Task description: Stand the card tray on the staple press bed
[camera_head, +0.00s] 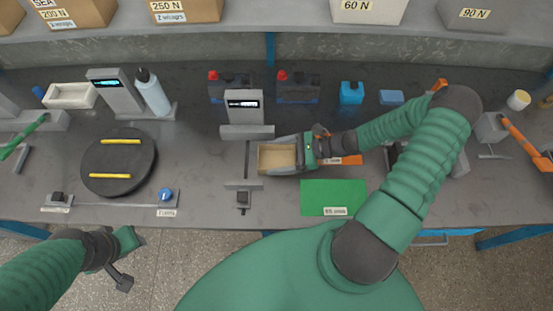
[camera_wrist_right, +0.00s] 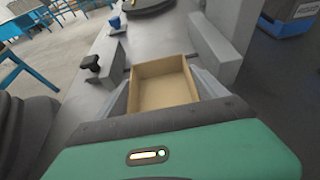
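The card tray (camera_head: 277,158) is a small, open, tan box, empty inside. It also shows in the right wrist view (camera_wrist_right: 163,82). My right gripper (camera_head: 281,156) has a finger along each side of the tray, and both seem to touch its walls. The tray is over the middle of the bench; I cannot tell whether it is lifted. Lever devices stand at both ends, one with a green lever (camera_head: 24,137) and one with an orange lever (camera_head: 520,144). I cannot tell which is the staple press. My left gripper (camera_head: 123,257) is off the front edge; its fingers are unclear.
A grey gauge stand (camera_head: 244,120) with a display is just behind the tray. A green mat (camera_head: 333,190) and an orange piece (camera_head: 347,160) are to the right. A black round plate (camera_head: 119,173) with yellow bars is at the left. Bottles and blocks line the back.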

